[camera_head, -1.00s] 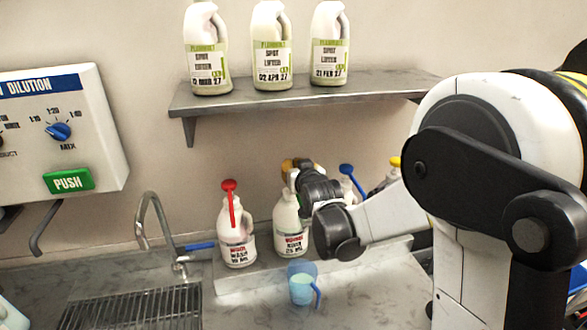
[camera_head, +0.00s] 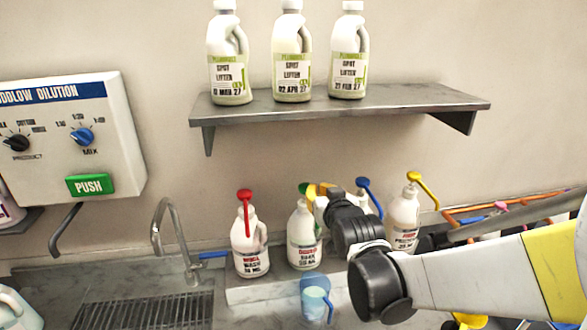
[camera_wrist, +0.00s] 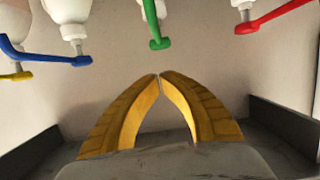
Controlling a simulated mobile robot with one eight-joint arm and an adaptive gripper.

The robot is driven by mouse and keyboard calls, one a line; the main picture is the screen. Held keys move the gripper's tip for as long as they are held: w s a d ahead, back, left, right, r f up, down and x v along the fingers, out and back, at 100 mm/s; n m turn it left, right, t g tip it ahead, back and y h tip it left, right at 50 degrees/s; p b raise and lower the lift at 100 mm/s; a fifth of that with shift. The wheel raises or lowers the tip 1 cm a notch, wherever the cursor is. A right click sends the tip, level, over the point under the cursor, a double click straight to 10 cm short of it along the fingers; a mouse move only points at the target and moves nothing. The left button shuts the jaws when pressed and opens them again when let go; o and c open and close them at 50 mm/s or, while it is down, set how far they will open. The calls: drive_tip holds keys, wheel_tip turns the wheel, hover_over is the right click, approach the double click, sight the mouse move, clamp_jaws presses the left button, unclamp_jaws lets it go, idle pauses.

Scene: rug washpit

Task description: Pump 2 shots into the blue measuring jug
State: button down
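The blue measuring jug (camera_head: 315,302) stands in front of the second bottle and shows pale liquid inside. That bottle (camera_head: 303,238) is white with a green pump head (camera_head: 304,188), which also shows in the wrist view (camera_wrist: 158,43). My gripper (camera_head: 318,189) is beside the green pump head, just to its right. In the wrist view its yellow fingers (camera_wrist: 159,76) meet at the tips with nothing between them. The green pump head is just beyond the fingertips there; I cannot tell whether they touch it.
A red-pump bottle (camera_head: 250,245) stands left of the green one. A blue pump (camera_head: 367,192) and a yellow-pump bottle (camera_head: 404,222) stand to the right. A shelf (camera_head: 340,103) with several spot lifter bottles hangs above. A tap (camera_head: 170,235) and drain grid (camera_head: 145,310) are at left.

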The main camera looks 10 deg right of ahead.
drive_tip(key=s+f+g+b, duration=0.8)
drive_tip(key=s+f+b, duration=1.1)
drive_tip(key=s+f, duration=0.5)
drive_tip(key=s, duration=0.3)
drive_tip(key=shift+s+f, duration=0.15)
drive_tip(key=shift+f, duration=0.25)
drive_tip(key=w+r+t+p, duration=0.8)
drive_tip(key=w+r+p, duration=1.5)
drive_tip(key=w+r, duration=0.4)
drive_tip(key=shift+w+r, duration=0.15)
drive_tip(key=shift+r, duration=0.4)
